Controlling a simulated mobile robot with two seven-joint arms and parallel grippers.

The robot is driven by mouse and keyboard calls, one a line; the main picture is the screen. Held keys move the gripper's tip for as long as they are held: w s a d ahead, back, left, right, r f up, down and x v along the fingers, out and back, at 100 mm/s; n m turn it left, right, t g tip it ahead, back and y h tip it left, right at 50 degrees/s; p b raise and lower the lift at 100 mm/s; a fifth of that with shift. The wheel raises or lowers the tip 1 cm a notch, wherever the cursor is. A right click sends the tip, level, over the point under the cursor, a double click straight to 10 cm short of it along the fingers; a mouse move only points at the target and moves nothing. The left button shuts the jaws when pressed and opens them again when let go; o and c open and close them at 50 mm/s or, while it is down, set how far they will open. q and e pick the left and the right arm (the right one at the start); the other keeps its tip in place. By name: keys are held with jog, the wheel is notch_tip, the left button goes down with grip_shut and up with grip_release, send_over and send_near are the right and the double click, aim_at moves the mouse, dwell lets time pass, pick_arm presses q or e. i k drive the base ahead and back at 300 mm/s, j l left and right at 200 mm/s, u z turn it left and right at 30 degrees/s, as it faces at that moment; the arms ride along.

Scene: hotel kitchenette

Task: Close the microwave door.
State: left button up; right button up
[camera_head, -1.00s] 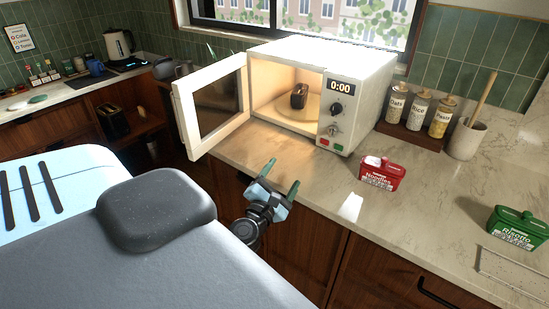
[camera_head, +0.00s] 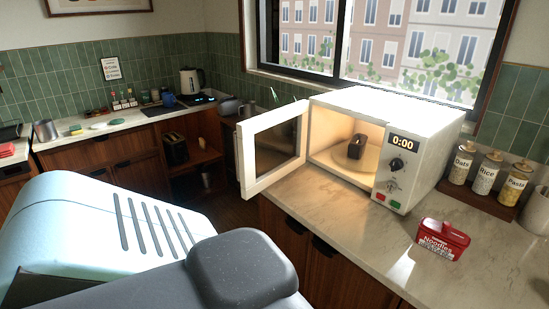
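The white microwave (camera_head: 437,124) stands on the marble counter below the window, its lit cavity facing me. Its door (camera_head: 272,150) is wide open, swung out to the left past the counter's edge. A small dark brown item (camera_head: 357,147) sits on the glass turntable inside. The display reads 0:00. Neither of my grippers is in view; my own grey and pale blue body fills the lower left.
A red noodles packet (camera_head: 441,240) stands on the counter at the right front. Jars of oats, rice and pasta (camera_head: 485,174) stand in a rack right of the microwave. The counter in front of the microwave (camera_head: 335,215) is clear.

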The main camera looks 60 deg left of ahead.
aim_at(284, 150)
jog(key=j, duration=1.05)
jog(key=i+j+u, duration=0.15)
jog(key=j, duration=2)
